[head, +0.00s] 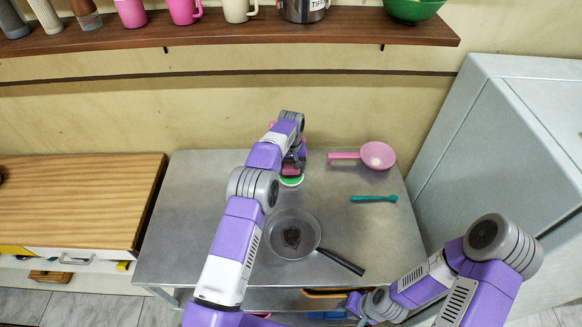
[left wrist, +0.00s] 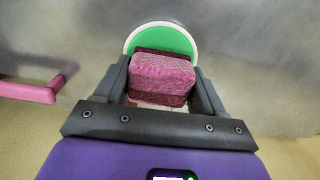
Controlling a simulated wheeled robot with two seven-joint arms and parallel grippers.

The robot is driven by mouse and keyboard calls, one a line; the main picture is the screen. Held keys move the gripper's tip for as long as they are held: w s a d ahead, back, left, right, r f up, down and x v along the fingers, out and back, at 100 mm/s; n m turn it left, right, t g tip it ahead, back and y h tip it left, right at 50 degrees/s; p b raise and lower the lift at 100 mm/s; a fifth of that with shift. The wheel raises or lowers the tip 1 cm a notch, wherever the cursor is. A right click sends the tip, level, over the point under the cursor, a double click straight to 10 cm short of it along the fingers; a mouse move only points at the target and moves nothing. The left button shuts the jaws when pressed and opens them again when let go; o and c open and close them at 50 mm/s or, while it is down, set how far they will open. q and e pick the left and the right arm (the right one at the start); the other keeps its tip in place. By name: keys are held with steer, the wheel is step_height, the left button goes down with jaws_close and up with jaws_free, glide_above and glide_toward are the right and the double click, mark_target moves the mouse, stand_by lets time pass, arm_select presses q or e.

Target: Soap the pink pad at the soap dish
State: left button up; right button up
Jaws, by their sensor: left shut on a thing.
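My left gripper (head: 294,168) is shut on the pink pad; its two fingers (left wrist: 160,85) press on the pad's sides in the left wrist view. The pad (left wrist: 162,75) is a pink block with a darker lower layer. The soap dish (head: 291,182) is a round green disc with a white rim on the metal table. In the left wrist view the dish (left wrist: 160,37) lies behind and partly under the pad. I cannot tell whether the pad touches it. In the head view the arm hides most of the pad. My right arm is low at the table's front right; its fingers are not clear.
On the metal table (head: 190,225), a pan (head: 280,245) with a dark patch sits in front of the dish. A pink pan (head: 378,155) and a teal brush (head: 374,198) lie to the right. A grey cabinet (head: 500,140) stands at right; a shelf (head: 220,30) of mugs hangs behind.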

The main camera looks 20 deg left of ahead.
mark_target(291, 165)
arm_select(q)
steer(key=shift+f, duration=0.6)
stand_by(1.1)
steer(key=shift+r, duration=0.1)
steer(key=shift+r+p, duration=2.2)
steer(key=shift+r, duration=1.3)
steer(key=shift+s, duration=0.1)
